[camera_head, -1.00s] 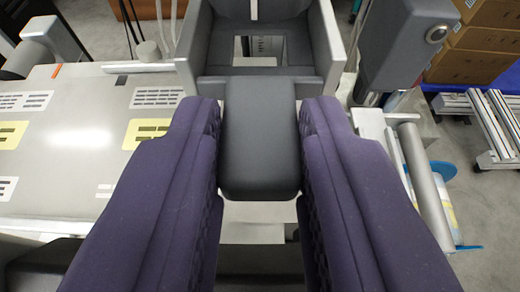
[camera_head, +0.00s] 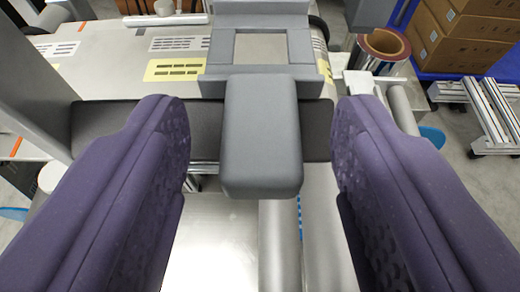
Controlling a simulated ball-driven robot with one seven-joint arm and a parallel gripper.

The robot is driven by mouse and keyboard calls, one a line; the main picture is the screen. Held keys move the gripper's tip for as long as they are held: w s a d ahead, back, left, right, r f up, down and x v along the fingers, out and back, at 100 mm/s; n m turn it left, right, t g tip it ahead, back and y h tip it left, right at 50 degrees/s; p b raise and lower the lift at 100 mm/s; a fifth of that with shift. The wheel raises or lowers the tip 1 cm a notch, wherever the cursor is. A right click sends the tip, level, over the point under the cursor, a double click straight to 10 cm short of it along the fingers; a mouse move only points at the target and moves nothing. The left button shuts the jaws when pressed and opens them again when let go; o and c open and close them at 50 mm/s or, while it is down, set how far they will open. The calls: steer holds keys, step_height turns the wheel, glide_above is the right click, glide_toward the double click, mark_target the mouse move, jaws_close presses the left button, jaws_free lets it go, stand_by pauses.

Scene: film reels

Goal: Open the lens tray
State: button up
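The lens tray (camera_head: 306,52) is a grey frame with a square opening, at the top centre. A dark grey block-shaped handle (camera_head: 262,140) sticks out from its front edge towards me. My gripper (camera_head: 261,115) has two purple padded fingers, one on each side of the handle. The fingers stand wide apart, with a clear gap on both sides, and hold nothing. Whether the tray is fully out of its housing cannot be told from this view.
A pale machine panel (camera_head: 120,72) with vents and a yellow label lies at the left. Metal rollers (camera_head: 280,245) run below the handle. Cardboard boxes (camera_head: 460,40) and a metal rail frame (camera_head: 487,112) stand on the right.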

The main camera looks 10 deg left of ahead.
stand_by(0.4)
steer(key=s+d+r+p, duration=0.2)
steer(key=s+d+p, duration=0.2)
steer(key=p, duration=0.7)
steer(key=s+d+r+p, duration=0.3)
steer(key=s+d+p, duration=0.2)
steer(key=s+p, duration=0.4)
steer(key=shift+s+p, duration=0.15)
steer(key=shift+p, duration=1)
steer(key=shift+a, duration=0.1)
